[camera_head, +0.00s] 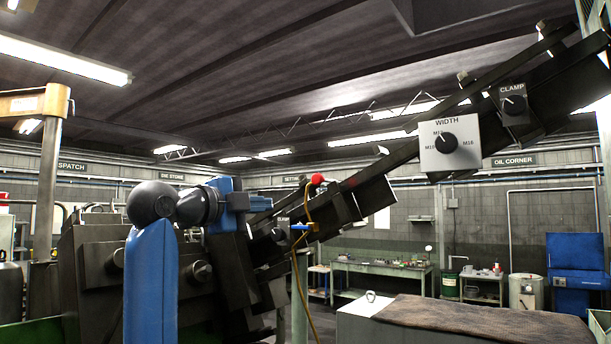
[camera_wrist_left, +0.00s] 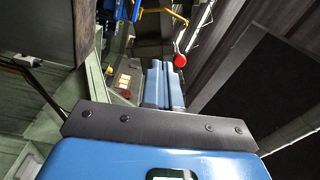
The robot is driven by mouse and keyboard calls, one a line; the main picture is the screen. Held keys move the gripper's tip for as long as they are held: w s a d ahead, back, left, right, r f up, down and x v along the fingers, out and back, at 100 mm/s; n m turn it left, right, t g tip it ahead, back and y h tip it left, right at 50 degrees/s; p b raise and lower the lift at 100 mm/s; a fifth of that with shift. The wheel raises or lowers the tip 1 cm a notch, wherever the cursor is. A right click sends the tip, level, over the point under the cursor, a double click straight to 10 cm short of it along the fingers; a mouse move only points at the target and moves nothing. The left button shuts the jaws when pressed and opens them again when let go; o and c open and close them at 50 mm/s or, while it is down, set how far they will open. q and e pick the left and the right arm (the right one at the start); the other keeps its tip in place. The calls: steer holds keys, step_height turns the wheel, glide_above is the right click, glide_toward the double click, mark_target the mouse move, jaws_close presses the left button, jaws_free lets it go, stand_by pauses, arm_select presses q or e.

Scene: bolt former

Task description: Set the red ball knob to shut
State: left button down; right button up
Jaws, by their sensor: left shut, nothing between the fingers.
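The red ball knob (camera_head: 317,179) is at the middle of the head view, on the sloping dark rail of the machine. In the left wrist view the red ball knob (camera_wrist_left: 180,60) sits at the end of a thin rod, just right of my fingertips. My left gripper (camera_head: 268,203) is left of and a little lower than the knob in the head view. In the wrist view its two blue fingers (camera_wrist_left: 160,66) are together and empty. A gap shows between fingers and knob; I cannot tell the depth. My right gripper is not in view.
The dark rail rises to the right, with a WIDTH dial (camera_head: 447,143) and a CLAMP dial (camera_head: 514,104). A bench with a brown mat (camera_head: 480,330) is at front right.

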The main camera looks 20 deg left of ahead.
arm_select(q)
steer(key=s+d+r+m, duration=0.1)
steer(key=s+r+m, duration=0.1)
steer(key=s+r, duration=0.3)
steer(key=p, duration=0.8)
glide_toward(316, 178)
steer(key=shift+g+h, duration=0.3)
steer(key=x, duration=0.5)
steer(key=shift+w+a+r, duration=0.15)
steer(key=shift+w+r, duration=0.05)
steer(key=shift+w, duration=0.1)
steer(key=shift+w+f+p, duration=0.15)
steer(key=shift+w+p, duration=0.2)
steer(key=shift+w, duration=0.3)
steer(key=shift+s+d, duration=0.1)
steer(key=shift+d, duration=0.2)
